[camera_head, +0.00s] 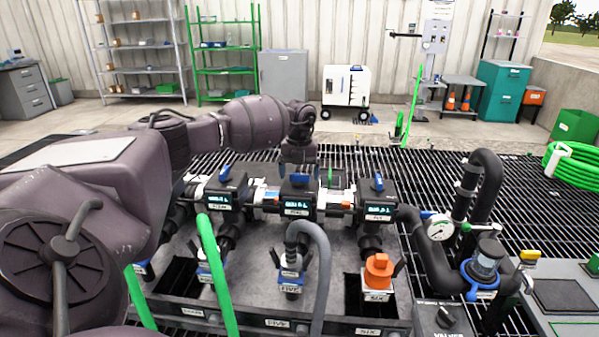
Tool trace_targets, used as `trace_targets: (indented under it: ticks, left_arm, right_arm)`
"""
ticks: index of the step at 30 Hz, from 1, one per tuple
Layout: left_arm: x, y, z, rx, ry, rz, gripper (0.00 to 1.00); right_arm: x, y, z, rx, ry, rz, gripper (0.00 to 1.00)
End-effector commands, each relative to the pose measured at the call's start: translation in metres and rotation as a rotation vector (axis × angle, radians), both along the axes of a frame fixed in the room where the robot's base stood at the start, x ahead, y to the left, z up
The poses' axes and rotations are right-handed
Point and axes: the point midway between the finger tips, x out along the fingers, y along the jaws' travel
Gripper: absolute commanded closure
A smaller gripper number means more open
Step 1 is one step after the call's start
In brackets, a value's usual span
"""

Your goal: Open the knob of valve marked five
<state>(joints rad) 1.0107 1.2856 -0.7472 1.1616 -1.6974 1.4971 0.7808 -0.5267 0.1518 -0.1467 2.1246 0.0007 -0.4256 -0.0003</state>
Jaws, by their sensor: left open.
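The valve marked FIVE (291,283) is in the front middle, with a grey hose curving over its fitting. Behind it, in line, stands a black valve unit with a lit display (297,211). A blue knob (297,181) sits on top of that unit, partly hidden by my gripper. My left gripper (299,170) points down from above, right over this knob, with its jaws open. I cannot tell whether the fingers touch the knob. My right gripper is not in view.
Similar black units with blue knobs stand at the left (226,174) and right (378,184). An orange-capped fitting marked SIX (378,275) is front right. A green hose (215,270) rises at front left. A pressure gauge (439,227) and black pipes stand at right.

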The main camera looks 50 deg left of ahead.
Motion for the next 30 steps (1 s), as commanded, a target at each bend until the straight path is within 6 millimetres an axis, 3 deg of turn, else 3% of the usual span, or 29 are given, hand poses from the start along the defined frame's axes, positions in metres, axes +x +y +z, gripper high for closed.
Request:
trace_targets:
  ticks: [5, 19, 30]
  left_arm:
    - [0.000, 0.000, 0.014, 0.000, -0.004, 0.000, 0.13]
    - [0.000, 0.000, 0.093, 0.001, -0.004, 0.000, 0.13]
    - [0.000, 0.000, 0.108, 0.000, 0.000, 0.000, 0.13]
  right_arm:
    - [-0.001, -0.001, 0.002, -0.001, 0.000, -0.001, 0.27]
    - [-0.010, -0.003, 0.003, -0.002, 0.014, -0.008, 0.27]
    - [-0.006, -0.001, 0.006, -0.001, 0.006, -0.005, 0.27]
